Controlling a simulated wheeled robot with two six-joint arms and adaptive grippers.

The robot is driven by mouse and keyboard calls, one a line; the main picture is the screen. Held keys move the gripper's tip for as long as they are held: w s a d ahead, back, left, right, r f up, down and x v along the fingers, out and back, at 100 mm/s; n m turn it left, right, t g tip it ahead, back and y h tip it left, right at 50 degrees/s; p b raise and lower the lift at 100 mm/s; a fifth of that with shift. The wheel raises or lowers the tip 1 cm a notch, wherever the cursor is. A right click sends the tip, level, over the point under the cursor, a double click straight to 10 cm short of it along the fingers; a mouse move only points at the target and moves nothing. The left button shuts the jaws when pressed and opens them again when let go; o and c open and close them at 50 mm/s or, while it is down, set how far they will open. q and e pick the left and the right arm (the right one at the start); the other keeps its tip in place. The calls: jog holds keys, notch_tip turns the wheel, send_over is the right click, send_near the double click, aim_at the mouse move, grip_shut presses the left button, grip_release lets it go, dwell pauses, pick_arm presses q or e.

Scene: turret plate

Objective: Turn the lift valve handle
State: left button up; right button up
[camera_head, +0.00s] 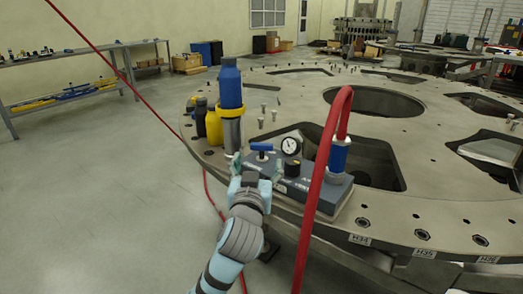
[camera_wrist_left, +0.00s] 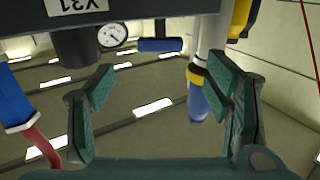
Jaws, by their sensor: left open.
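The blue lift valve handle (camera_head: 262,147) is a short bar on top of the dark grey pump block (camera_head: 325,193), at the rim of the turret plate. It also shows in the left wrist view as a blue bar (camera_wrist_left: 160,45) at the top, just beyond the fingertips. My left gripper (camera_head: 254,164) is right in front of the handle in the head view. In the wrist view my left gripper (camera_wrist_left: 155,85) has its two green-padded fingers wide apart with nothing between them. A gap between fingers and handle seems to remain. My right gripper is not in view.
A round gauge (camera_head: 291,146) and a black knob (camera_head: 292,168) sit right of the handle. A blue-topped cylinder (camera_head: 231,90) and a yellow bottle (camera_head: 214,127) stand behind-left. A red hose (camera_head: 318,175) arches over the block's right side.

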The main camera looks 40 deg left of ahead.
aim_at(261, 148)
pick_arm(q)
jog(key=b+x, duration=0.1)
jog(key=x, duration=0.8)
jog(key=shift+w+a+f+b, duration=0.15)
jog(key=shift+w+b, duration=0.1)
jog(key=shift+b, duration=0.1)
jog(key=shift+w+a, duration=0.1)
jog(key=shift+w, duration=0.1)
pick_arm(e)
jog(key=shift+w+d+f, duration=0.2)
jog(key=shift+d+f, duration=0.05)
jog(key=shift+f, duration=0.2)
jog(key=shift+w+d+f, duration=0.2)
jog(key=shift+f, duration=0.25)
pick_arm(q)
jog(key=shift+c, duration=0.4)
